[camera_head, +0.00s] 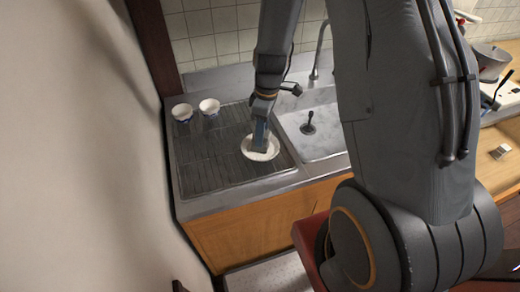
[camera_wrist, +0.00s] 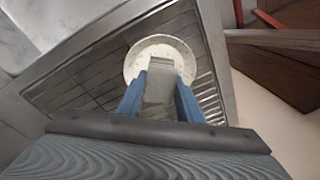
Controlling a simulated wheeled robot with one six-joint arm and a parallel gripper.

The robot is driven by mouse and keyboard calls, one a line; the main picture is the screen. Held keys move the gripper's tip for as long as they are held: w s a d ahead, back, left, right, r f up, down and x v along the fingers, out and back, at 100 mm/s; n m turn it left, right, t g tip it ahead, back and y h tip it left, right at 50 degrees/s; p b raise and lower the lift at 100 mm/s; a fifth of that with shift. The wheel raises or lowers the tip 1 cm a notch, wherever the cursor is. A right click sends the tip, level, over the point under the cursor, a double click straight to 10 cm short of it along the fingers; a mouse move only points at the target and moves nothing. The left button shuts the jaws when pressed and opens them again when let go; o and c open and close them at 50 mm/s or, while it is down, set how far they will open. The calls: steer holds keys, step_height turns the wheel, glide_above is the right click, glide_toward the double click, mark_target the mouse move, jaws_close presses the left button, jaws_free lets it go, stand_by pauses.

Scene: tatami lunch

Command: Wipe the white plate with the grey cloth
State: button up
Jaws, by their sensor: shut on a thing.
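The white plate (camera_head: 247,146) lies on the ribbed drainboard beside the sink. In the wrist view the plate (camera_wrist: 161,46) shows beyond my fingertips. My gripper (camera_head: 261,143) points down over the plate. In the wrist view my gripper's blue fingers (camera_wrist: 160,88) are shut on the grey cloth (camera_wrist: 159,84). The cloth's far end overlaps the plate's middle. I cannot tell for sure whether it presses on the plate. The cloth is mostly hidden by my fingers in the head view.
Two small cups (camera_head: 209,107) stand at the back of the drainboard (camera_head: 205,165). The sink basin (camera_head: 325,140) is just right of the plate, with a faucet (camera_head: 320,52) behind. A pot (camera_head: 490,62) stands far right. A pale wall closes the left side.

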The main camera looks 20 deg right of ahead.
steer(key=n+b, duration=0.1)
steer(key=n, duration=0.1)
steer(key=shift+w+a+f+n, duration=0.1)
steer(key=shift+n, duration=0.2)
steer(key=n, duration=0.3)
steer(key=shift+a+g, duration=0.1)
steer(key=shift+g, duration=0.2)
steer(key=n+h, duration=0.1)
steer(key=n, duration=0.4)
steer(key=shift+a, duration=0.1)
steer(key=n, duration=0.3)
